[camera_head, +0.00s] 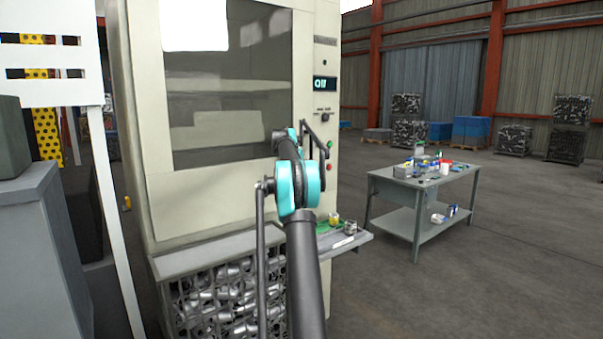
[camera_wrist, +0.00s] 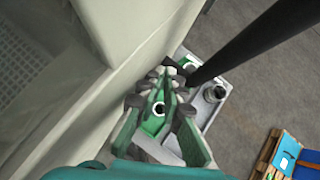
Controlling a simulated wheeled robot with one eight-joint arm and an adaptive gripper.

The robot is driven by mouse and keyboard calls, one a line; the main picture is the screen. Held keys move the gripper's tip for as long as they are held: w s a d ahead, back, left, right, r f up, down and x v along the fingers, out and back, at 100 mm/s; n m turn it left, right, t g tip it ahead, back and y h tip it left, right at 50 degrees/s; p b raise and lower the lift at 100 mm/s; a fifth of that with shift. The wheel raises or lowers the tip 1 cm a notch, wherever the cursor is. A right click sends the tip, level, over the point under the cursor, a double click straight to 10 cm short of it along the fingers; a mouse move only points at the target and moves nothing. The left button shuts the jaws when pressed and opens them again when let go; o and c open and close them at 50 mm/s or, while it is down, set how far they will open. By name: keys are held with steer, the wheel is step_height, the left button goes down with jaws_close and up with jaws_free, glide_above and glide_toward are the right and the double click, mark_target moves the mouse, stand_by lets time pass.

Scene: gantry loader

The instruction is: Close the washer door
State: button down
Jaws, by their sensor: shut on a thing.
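The washer (camera_head: 327,50) is a tall beige cabinet with a wide door (camera_head: 215,190) that has a large dark window. The door looks nearly flush with the front; I cannot tell whether a small gap remains. A dark bar-like door handle (camera_head: 325,150) shows at the door's right side, partly behind my teal arm joint. In the wrist view my gripper (camera_wrist: 168,100) is shut, close beside the pale door face (camera_wrist: 70,105). A dark bar (camera_wrist: 240,42), seemingly the handle, runs to the fingertips. The exact grip is partly hidden by the fingers.
A grey workbench (camera_head: 385,188) with tools stands at the right. A grey cabinet (camera_head: 30,230) stands at the left. Open floor lies at the right front.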

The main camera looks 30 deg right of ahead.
steer(key=v, duration=1.2)
steer(key=s+a+f+m+y, duration=0.2)
steer(key=s+a+f+m, duration=0.5)
steer(key=s, duration=0.4)
steer(key=s+a+f+m+y, duration=0.1)
steer(key=s+a+f+m, duration=0.4)
steer(key=s+a+f, duration=0.5)
steer(key=s+a+f+m+y, duration=0.2)
steer(key=s+a+f+m, duration=0.5)
steer(key=s, duration=0.5)
steer(key=s+a+f+m+y, duration=0.1)
steer(key=s+a+f+m, duration=0.2)
steer(key=s+f, duration=0.4)
steer(key=s+a+f+m+g+y, duration=0.1)
steer(key=s+a+f+m, duration=0.3)
steer(key=s, duration=1)
step_height(320, 180, down, 3)
steer(key=shift+a+r, duration=0.1)
steer(key=shift+a, duration=0.65)
